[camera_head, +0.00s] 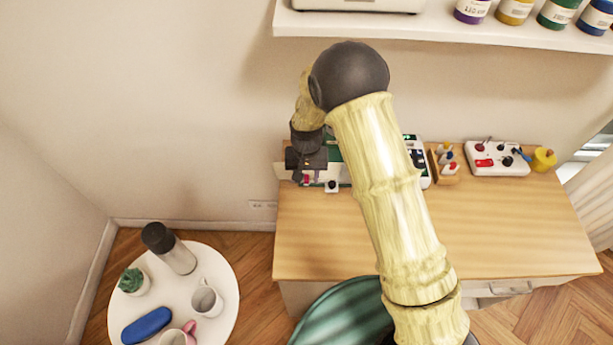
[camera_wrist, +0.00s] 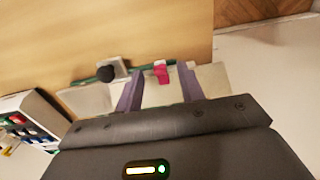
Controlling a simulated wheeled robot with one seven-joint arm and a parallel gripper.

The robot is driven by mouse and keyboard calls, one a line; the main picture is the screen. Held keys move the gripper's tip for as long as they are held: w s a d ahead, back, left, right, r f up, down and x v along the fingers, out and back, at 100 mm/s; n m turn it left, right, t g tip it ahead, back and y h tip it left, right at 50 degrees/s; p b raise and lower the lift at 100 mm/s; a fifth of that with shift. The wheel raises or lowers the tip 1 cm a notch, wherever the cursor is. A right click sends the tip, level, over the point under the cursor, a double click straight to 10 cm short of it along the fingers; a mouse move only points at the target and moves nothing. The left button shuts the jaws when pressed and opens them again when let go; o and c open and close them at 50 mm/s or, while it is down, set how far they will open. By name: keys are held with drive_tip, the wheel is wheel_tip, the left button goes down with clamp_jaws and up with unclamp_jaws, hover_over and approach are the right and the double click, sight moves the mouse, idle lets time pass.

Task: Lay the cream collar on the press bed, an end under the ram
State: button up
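My gripper (camera_head: 306,176) is low over the back left corner of the desk, by a green and white machine (camera_head: 336,172) mostly hidden behind my arm. I cannot make out the press bed, the ram or the collar's ends clearly.
The desk (camera_head: 500,235) is clear in front. A control box (camera_head: 496,160), a yellow object (camera_head: 543,159) and a small wooden holder (camera_head: 444,165) stand at its back. A shelf (camera_head: 440,25) overhangs. A round side table (camera_head: 215,265) stands left.

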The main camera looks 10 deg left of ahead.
wheel_tip(320, 180, up, 11)
drive_tip(key=b, duration=0.1)
idle(0.9)
drive_tip(key=s+d+r+m+t, duration=0.1)
drive_tip(key=s+d, duration=0.3)
drive_tip(key=d, duration=0.5)
drive_tip(key=s+d+r+m, duration=0.1)
drive_tip(key=s+d+r, duration=0.3)
drive_tip(key=d, duration=0.6)
drive_tip(key=s+d+r+t, duration=0.1)
drive_tip(key=s+d, duration=0.3)
drive_tip(key=d, duration=0.6)
drive_tip(key=shift+s+r+m+t, duration=0.3)
drive_tip(key=shift+r+m, duration=0.1)
drive_tip(key=shift+r, duration=0.5)
drive_tip(key=shift+c, duration=0.2)
